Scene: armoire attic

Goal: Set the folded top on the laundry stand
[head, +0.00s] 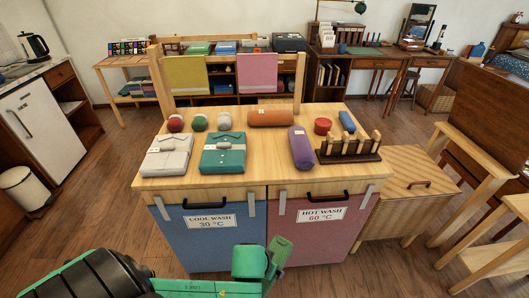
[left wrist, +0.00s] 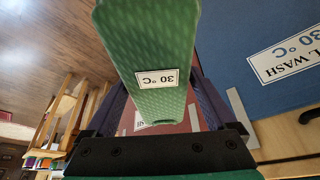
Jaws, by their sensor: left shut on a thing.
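The laundry stand (head: 225,188) is a light wooden table above a blue COOL WASH bin (head: 212,235) and a pink HOT WASH bin (head: 318,235). A white folded top (head: 167,156) and a teal folded top (head: 223,153) lie side by side at its front left. My left gripper (head: 270,272) is low in front of the bins, shut on a green textured item (head: 281,253). In the left wrist view, this green item (left wrist: 150,50) carries a 30 °C label and stands between the fingers (left wrist: 160,112). My right gripper is not in view.
Several balls (head: 198,123), an orange roll (head: 270,117), a purple roll (head: 301,147), a red round box (head: 322,126) and a dark peg rack (head: 348,150) occupy the tabletop. Bare wood shows between the teal top and purple roll. A wooden cabinet (head: 400,195) stands at the right.

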